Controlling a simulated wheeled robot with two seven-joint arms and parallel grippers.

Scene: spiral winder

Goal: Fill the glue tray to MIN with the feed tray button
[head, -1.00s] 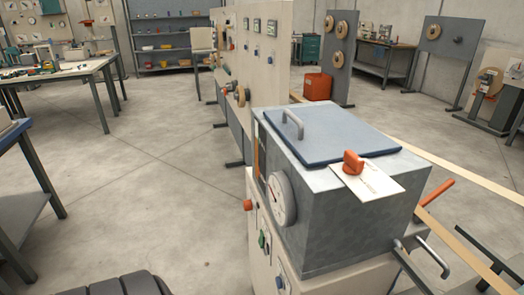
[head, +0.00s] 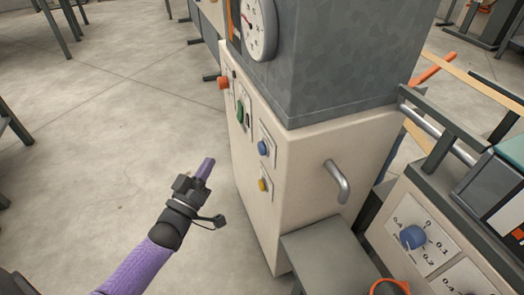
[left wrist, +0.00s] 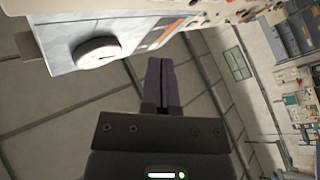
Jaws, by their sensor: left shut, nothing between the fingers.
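The cream machine cabinet (head: 290,222) stands right of my left gripper in the head view. Its front carries a blue button (head: 263,148), a yellow button (head: 263,185), a green switch (head: 240,112) and a red knob (head: 224,83). I cannot read which one is the feed tray button. The glue tray and its MIN mark are not visible. My left gripper (head: 207,165) is shut and empty, in the air left of the buttons and apart from the panel. Its closed fingers (left wrist: 161,75) also show in the left wrist view. My right gripper is not in view.
A grey tank with a round gauge (head: 259,28) sits on the cabinet; the gauge also shows in the left wrist view (left wrist: 96,52). A metal handle (head: 340,182) sticks out of the cabinet side. A panel with a blue dial (head: 412,237) stands at right.

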